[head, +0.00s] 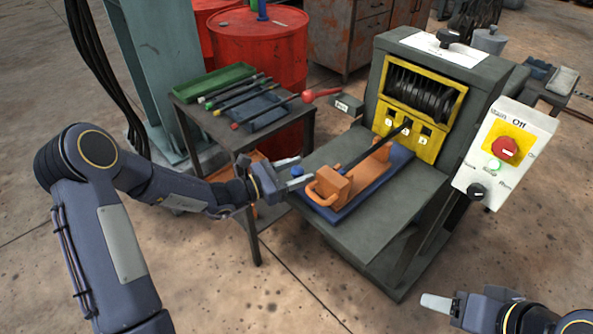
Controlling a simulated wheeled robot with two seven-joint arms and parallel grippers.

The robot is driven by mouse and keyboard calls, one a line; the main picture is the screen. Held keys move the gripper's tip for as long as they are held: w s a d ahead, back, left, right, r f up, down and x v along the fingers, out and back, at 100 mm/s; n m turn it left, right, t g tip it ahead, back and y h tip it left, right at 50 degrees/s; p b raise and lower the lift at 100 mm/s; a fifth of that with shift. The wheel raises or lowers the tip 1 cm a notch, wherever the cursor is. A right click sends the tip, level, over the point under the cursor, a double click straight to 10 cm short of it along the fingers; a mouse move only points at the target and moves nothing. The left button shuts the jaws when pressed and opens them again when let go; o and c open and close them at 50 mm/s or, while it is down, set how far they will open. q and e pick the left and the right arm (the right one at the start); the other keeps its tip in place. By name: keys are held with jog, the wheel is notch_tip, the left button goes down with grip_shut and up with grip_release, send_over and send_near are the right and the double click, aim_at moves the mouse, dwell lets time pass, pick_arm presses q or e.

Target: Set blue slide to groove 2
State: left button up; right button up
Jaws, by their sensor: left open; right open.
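A blue slide (398,155) lies under an orange fixture on the grey bench in front of the machine. A dark rod (362,156) runs from the orange block (333,184) up toward the yellow panel (420,130), which has small numbered plates below a dark grooved drum (422,92). I cannot tell which groove the rod lines up with. My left gripper (294,171) is open at the bench's left edge, just left of the orange block. A small blue piece shows between its fingers. My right gripper (437,303) is open at the lower right, away from the bench.
A control box (510,150) with a red knob marked Off stands right of the drum. A side table (300,125) at left holds a green tray (215,82), several rods and a red-ended handle (322,94). A red barrel (265,50) stands behind. The bench front is clear.

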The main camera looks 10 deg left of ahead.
pick_arm(q)
jog(key=shift+a, duration=0.1)
jog(key=v, duration=0.7)
jog(key=shift+s+a+b, duration=0.25)
jog(key=shift+b, duration=0.05)
jog(key=s+d+r+m+g+y+p, duration=0.1)
jog(key=s+d+r+m+g, duration=0.1)
jog(key=s+r+m+g, duration=0.4)
jog(key=s+d+r+m+g+y+p, duration=0.15)
jog(key=s+r+m, duration=0.25)
jog(key=s+m, duration=0.5)
jog(key=s+a+m+t+y+p, duration=0.1)
jog(key=s+a+m+t+y, duration=0.1)
jog(key=s+a+m+y, duration=0.6)
jog(key=s, duration=0.4)
jog(key=shift+s+a+m, duration=0.15)
jog(key=shift+s+m, duration=0.15)
jog(key=shift+m, duration=0.1)
